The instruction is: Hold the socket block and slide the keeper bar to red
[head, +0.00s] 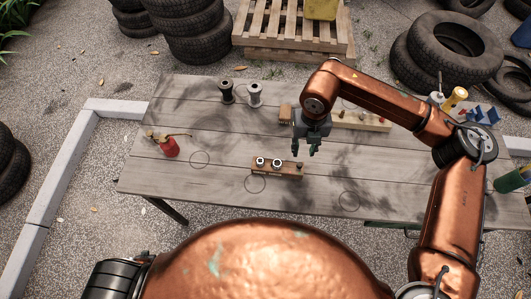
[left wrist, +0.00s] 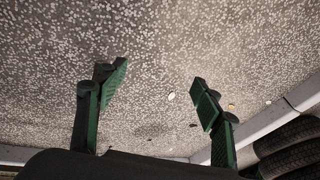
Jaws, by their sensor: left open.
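The keeper bar and any red mark are too small to make out. My right gripper (head: 306,151) hangs fingers down just behind and above the block's right end. Its two dark fingers are apart with nothing seen between them. My left gripper (left wrist: 155,100) shows in the left wrist view with its green-padded fingers wide apart and empty, over speckled ground. It is not clearly seen in the head view.
The grey plank table (head: 220,180) also carries a red oil can (head: 169,146), a black spool (head: 227,92), a silver spool (head: 255,95) and a long wooden block (head: 365,121) partly behind my right arm. Tyres (head: 195,35) and a pallet (head: 290,30) stand behind. The table's front left is clear.

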